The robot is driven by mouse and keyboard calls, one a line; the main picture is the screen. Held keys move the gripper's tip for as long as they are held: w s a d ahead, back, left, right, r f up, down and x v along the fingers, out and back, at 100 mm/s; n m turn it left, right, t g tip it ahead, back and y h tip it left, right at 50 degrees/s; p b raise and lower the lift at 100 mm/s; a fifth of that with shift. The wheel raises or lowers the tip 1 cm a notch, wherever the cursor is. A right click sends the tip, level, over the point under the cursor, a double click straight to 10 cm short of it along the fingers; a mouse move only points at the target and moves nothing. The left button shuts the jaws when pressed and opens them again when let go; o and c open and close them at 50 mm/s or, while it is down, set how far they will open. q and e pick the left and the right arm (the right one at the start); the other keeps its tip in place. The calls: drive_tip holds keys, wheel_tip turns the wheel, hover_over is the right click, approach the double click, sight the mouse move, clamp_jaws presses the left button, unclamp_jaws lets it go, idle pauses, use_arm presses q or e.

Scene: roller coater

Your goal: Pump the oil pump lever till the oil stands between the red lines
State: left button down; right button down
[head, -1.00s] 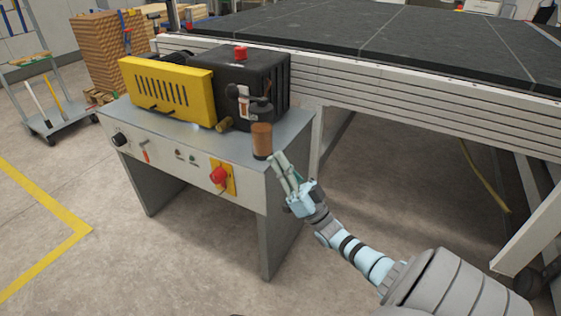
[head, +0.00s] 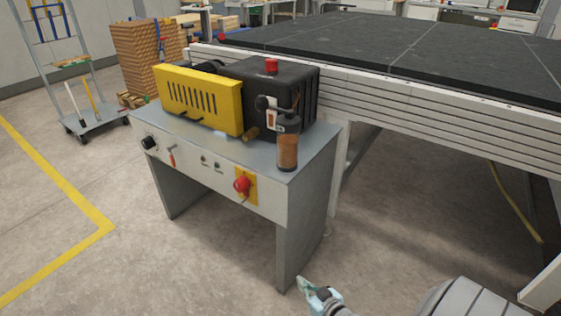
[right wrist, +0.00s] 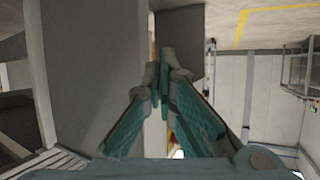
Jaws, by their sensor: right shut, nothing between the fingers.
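The oil pump is on the black housing (head: 300,90) on a grey bench. My right gripper (head: 302,282) is low in front of the bench's right leg, apart from the pump. In the right wrist view its fingers (right wrist: 163,75) are together and empty. My left gripper is out of view.
The bench top (head: 215,140) carries a yellow vented guard (head: 198,100); its front has a red knob (head: 242,184) and a black dial (head: 149,142). A large dark-topped table (head: 400,45) stands behind and to the right. The floor in front is clear.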

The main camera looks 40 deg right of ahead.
drive_tip(key=s+a+f+g, duration=0.3)
drive_tip(key=s+f, duration=0.2)
drive_tip(key=s, duration=0.3)
drive_tip(key=s+a+f+n+g, duration=0.1)
drive_tip(key=s+a+f+g, duration=0.2)
drive_tip(key=s+f, duration=0.3)
drive_tip(key=s+a+f+n+g, duration=0.1)
drive_tip(key=s+a+f+g, duration=0.2)
drive_tip(key=s, duration=0.9)
wheel_tip(320, 180, down, 3)
drive_tip(key=shift+a+f+g+y, duration=0.15)
drive_tip(key=shift+a+g+y, duration=0.2)
drive_tip(key=shift+g, duration=0.45)
drive_tip(key=shift+s+d, duration=0.1)
